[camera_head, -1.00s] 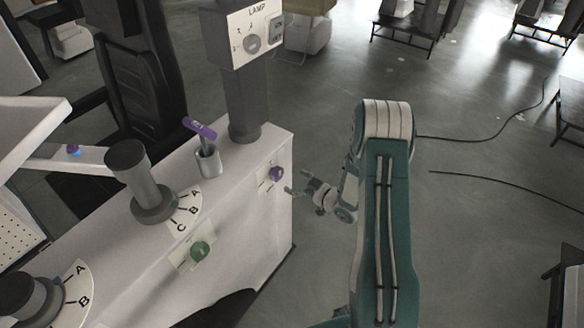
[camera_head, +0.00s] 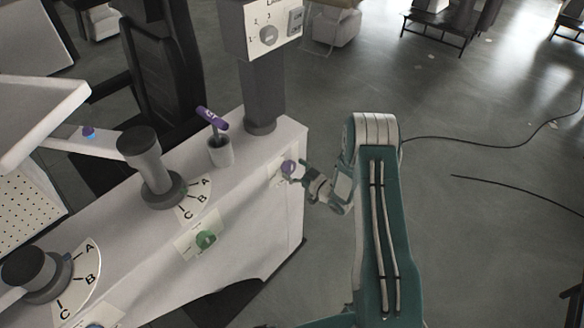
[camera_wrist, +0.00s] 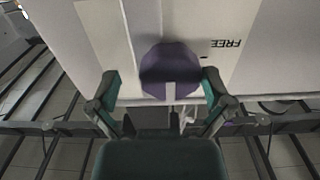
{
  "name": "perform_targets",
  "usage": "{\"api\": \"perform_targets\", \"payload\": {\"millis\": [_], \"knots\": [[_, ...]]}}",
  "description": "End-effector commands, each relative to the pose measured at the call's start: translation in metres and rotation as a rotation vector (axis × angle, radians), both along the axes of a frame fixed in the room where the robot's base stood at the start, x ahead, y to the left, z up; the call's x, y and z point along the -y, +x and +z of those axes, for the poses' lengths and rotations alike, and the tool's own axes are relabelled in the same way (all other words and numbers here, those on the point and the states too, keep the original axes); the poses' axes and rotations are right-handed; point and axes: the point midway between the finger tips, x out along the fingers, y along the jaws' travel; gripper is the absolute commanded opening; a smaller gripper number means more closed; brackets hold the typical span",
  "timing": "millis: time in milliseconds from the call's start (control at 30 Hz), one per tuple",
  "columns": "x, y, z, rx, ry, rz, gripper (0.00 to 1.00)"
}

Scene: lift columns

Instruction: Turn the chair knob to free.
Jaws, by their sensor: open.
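The purple knob (camera_head: 288,168) sits on the upright side face of the white cabinet. In the wrist view the purple knob (camera_wrist: 170,65) fills the middle, with a pale stripe on its lower part. The word FREE (camera_wrist: 225,43) is printed upside down on a light plate to its right. The stripe points down in that view, not at the word. My gripper (camera_head: 299,172) is at the knob in the head view. In the wrist view my gripper (camera_wrist: 160,86) is open, one finger on each side of the knob. I cannot tell whether the fingers touch it.
A green knob (camera_head: 205,238) is on the same face. Open floor lies to the right.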

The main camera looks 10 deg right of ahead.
Motion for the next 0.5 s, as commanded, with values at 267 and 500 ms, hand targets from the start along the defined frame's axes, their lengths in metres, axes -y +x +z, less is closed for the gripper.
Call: {"api": "perform_targets", "payload": {"millis": [267, 500], "knots": [[-0.0049, 0.0044, 0.0000, -0.001, -0.001, 0.001, 1.00], [-0.0022, 0.0044, 0.0001, 0.000, 0.002, 0.000, 0.28]]}}
